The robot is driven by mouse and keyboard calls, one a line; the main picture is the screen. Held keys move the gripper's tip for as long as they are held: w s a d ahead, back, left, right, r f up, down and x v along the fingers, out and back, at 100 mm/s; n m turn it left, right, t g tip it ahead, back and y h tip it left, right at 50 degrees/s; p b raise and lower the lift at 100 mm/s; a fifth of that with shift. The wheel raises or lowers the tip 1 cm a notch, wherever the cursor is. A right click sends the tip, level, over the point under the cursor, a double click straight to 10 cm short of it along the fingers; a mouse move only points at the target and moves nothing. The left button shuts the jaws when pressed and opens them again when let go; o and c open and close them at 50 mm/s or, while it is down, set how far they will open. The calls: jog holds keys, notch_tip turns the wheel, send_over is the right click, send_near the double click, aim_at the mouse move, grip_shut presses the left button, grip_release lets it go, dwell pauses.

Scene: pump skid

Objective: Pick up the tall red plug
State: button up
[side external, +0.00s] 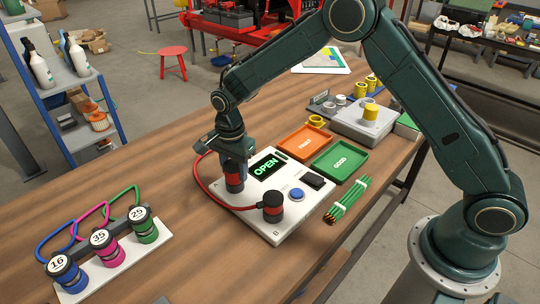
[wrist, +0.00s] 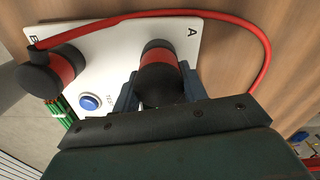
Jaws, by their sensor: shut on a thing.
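The tall red plug (side external: 234,182) is red with black ends and stands upright at the left corner of the white test panel (side external: 290,225). In the wrist view the tall red plug (wrist: 162,66) sits by the panel's letter A, between my jaws. My gripper (side external: 233,163) points down from above and is shut on its upper part. I cannot tell whether its bottom is seated in the panel or just clear of it. A red cable (side external: 211,192) loops from it to a second, shorter red and black plug (side external: 272,207) by letter B.
The panel carries a green OPEN display (side external: 267,167) and a blue button (side external: 297,194). Green sticks (side external: 347,200), an orange tray (side external: 303,141) and a green tray (side external: 341,159) lie nearby. A rack of numbered plugs (side external: 107,247) stands at front left. Bare table lies left of the panel.

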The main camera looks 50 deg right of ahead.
aim_at(234, 163)
jog(key=shift+r, duration=0.15)
notch_tip(234, 163, up, 20)
dwell(0.7)
dwell(0.5)
jog(key=d+f+n, duration=0.2)
jog(key=d+f, duration=0.5)
jog(key=d, duration=0.6)
jog(key=d+f+n, duration=0.1)
jog(key=d+f, duration=0.7)
jog(key=d, duration=0.5)
jog(key=shift+f+n, duration=0.2)
jog(key=shift+n, duration=0.2)
jog(key=shift+f, duration=0.2)
jog(key=shift+f, duration=3.25)
jog(key=shift+f, duration=0.5)
